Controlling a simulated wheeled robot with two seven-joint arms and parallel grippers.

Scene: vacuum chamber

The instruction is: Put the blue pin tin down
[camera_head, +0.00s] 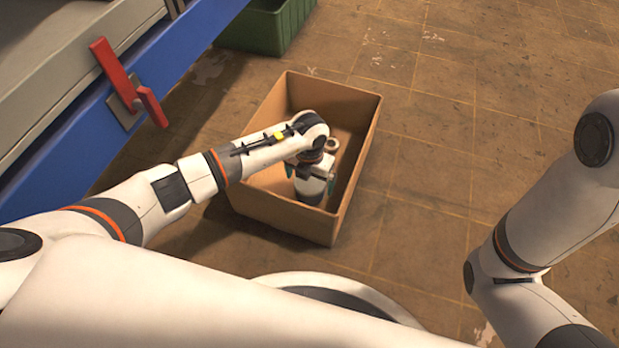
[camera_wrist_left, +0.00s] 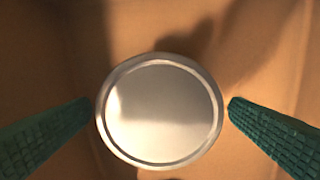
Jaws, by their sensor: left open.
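A round tin with a shiny silver lid (camera_wrist_left: 160,112) shows from above in the left wrist view; its blue side is hidden there. In the head view a pale cylinder with a dark lower end (camera_head: 311,188), seemingly this tin, stands inside the cardboard box (camera_head: 285,214). My left gripper (camera_head: 311,178) reaches down into the box over it. Its green fingers (camera_wrist_left: 162,108) are open, one on each side of the tin, with narrow gaps at the lid's rim. My right gripper is out of view; only its arm shows at the right.
A small round ring-like thing (camera_head: 332,145) lies in the box beyond my left wrist. A green crate (camera_head: 265,28) stands behind the box. A blue frame with a red handle (camera_head: 122,80) is at the left. The floor right of the box is clear.

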